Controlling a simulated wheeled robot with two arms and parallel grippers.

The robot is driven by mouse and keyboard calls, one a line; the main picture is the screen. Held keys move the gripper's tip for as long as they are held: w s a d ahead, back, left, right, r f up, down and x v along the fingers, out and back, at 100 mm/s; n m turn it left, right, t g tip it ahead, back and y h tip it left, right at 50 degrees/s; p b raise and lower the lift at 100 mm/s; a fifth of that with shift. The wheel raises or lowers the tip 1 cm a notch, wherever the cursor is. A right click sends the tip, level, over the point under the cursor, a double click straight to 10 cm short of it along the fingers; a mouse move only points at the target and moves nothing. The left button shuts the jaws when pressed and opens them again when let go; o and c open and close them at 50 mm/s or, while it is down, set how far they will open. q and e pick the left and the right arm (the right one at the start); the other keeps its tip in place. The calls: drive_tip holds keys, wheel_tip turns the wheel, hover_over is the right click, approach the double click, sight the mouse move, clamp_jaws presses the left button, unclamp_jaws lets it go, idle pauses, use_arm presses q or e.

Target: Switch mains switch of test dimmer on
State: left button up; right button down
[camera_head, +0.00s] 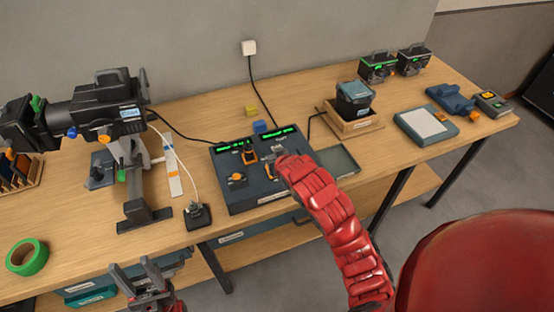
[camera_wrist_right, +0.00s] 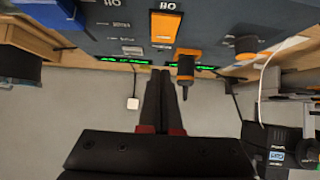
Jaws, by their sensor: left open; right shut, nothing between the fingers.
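The test dimmer is a dark blue-grey box (camera_head: 238,197) on the bench, with two green-lit displays along its back edge. Its sloped face carries orange and black controls, including a black-and-orange knob (camera_head: 237,178) at the left. In the right wrist view its face (camera_wrist_right: 90,20) fills the top, with upside-down "Off" lettering, an orange switch part (camera_wrist_right: 188,33) and a black-and-orange lever (camera_wrist_right: 186,68). I cannot tell which control is the mains switch. My right gripper (camera_head: 274,154) is shut and empty, just over the box's right half. My left gripper (camera_head: 145,270) is open and empty before the bench's front edge.
A stage lamp on a stand (camera_head: 130,165) and a black socket block (camera_head: 198,215) stand left of the box. A grey-green tray (camera_head: 338,161) lies close on its right, near my right arm. A wooden tray with a dark container (camera_head: 354,97) stands behind. Green tape (camera_head: 27,257) lies front left.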

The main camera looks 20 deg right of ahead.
drive_tip(key=shift+w+f+p, duration=0.2)
drive_tip(key=shift+f+p, duration=0.5)
drive_tip(key=shift+f, duration=1.2)
drive_tip(key=shift+w+f+g+b, duration=0.25)
drive_tip(key=shift+g+b, duration=0.15)
drive_tip(key=shift+b, duration=0.05)
drive_tip(key=shift+w, duration=0.15)
drive_tip(key=shift+w+b, duration=0.35)
drive_tip(key=shift+w, duration=0.2)
